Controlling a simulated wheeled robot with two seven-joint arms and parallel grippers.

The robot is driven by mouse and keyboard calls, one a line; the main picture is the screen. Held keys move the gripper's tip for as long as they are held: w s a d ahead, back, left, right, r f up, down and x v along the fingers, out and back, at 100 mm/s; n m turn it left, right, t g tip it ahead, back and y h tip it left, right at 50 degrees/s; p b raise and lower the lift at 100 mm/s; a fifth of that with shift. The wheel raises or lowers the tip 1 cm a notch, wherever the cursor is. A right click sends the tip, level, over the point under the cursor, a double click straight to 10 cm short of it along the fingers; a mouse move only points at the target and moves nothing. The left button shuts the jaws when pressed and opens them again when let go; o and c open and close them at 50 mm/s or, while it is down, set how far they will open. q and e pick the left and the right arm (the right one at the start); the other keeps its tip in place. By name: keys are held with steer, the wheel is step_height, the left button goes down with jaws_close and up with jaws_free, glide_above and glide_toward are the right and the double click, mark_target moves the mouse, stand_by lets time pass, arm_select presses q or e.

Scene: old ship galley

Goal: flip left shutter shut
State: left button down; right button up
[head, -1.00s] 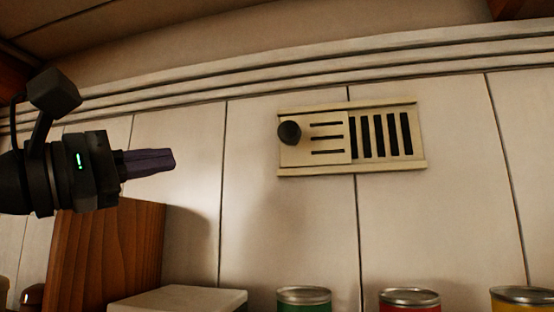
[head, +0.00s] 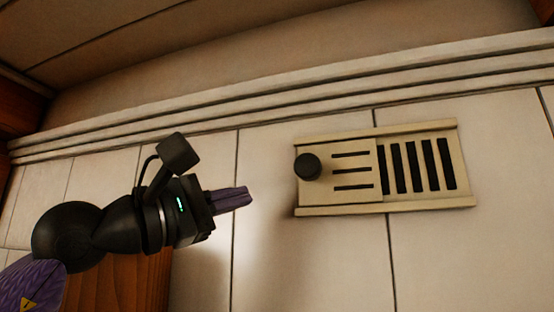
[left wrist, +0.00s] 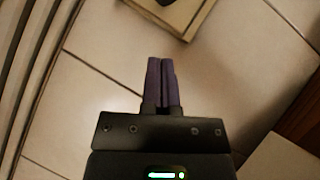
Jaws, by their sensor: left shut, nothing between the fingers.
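A cream sliding vent shutter (head: 350,190) is mounted on the tiled wall in the head view. Its plate with a round black knob (head: 307,166) covers the left part of the frame, and dark upright slots (head: 418,166) show open on the right. My left gripper (head: 248,195) is shut and empty, with its purple fingers pointing right, to the left of the knob and a little below it. The fingers are apart from the shutter. In the left wrist view the shut fingers (left wrist: 161,62) point toward the shutter's edge (left wrist: 180,22) at the top. My right gripper is not in view.
A brown wooden panel (head: 125,283) stands below my left arm. Ridged moulding (head: 290,95) runs along the wall above the shutter. The wall between the fingers and the shutter is clear.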

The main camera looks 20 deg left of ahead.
arm_select(q)
steer(key=d+r, duration=0.1)
steer(key=w+d+p, duration=0.1)
steer(key=d, duration=0.1)
steer(key=w+d+r+p, duration=0.1)
steer(key=d, duration=0.1)
steer(key=shift+w+r, duration=0.15)
steer(key=shift+r, duration=0.15)
